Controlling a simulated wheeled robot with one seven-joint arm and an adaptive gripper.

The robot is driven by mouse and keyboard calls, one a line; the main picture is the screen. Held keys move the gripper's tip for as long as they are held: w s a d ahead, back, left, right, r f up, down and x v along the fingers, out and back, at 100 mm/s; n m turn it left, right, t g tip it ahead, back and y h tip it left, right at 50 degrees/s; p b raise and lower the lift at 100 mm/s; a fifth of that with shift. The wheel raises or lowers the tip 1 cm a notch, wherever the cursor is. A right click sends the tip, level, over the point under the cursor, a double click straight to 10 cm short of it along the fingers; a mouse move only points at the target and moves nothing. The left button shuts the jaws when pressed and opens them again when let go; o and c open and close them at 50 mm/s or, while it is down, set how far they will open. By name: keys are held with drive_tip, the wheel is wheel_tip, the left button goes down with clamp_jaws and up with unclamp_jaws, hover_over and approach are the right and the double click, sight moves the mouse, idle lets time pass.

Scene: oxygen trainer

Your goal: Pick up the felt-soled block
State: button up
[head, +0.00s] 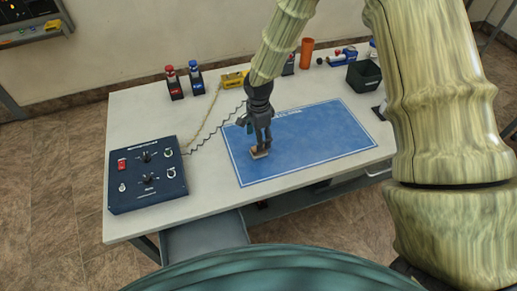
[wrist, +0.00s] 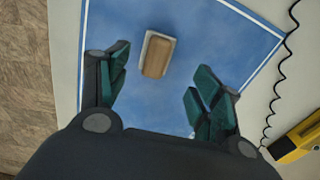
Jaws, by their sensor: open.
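The felt-soled block (head: 259,153) lies on the blue mat (head: 335,145) near its left side, a small tan piece partly covered by my gripper in the head view. In the wrist view the block (wrist: 158,55) is tan with a pale grey edge along its left side, and it lies beyond the fingertips, closer to the left finger. My gripper (head: 258,140) is above the mat at the block, pointing down. In the wrist view my gripper (wrist: 160,90) has its two green-padded fingers spread wide with nothing between them. Its height above the block is hard to tell.
A dark control box (head: 147,174) with knobs stands at the table's left, with a coiled black cord running from it. A yellow device (head: 234,79), an orange cup (head: 306,53) and a dark bin (head: 364,76) stand along the back. The mat's right part is clear.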

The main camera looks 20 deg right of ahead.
drive_tip(key=shift+s+f, duration=0.2)
drive_tip(key=shift+f, duration=0.15)
drive_tip(key=shift+s+f+p, duration=0.1)
drive_tip(key=shift+f+p, duration=1)
drive_tip(key=shift+f, duration=0.2)
drive_tip(key=shift+a+f+p, duration=0.1)
drive_tip(key=shift+f+p, duration=0.2)
drive_tip(key=shift+f, duration=0.9)
drive_tip(key=c, duration=1.1)
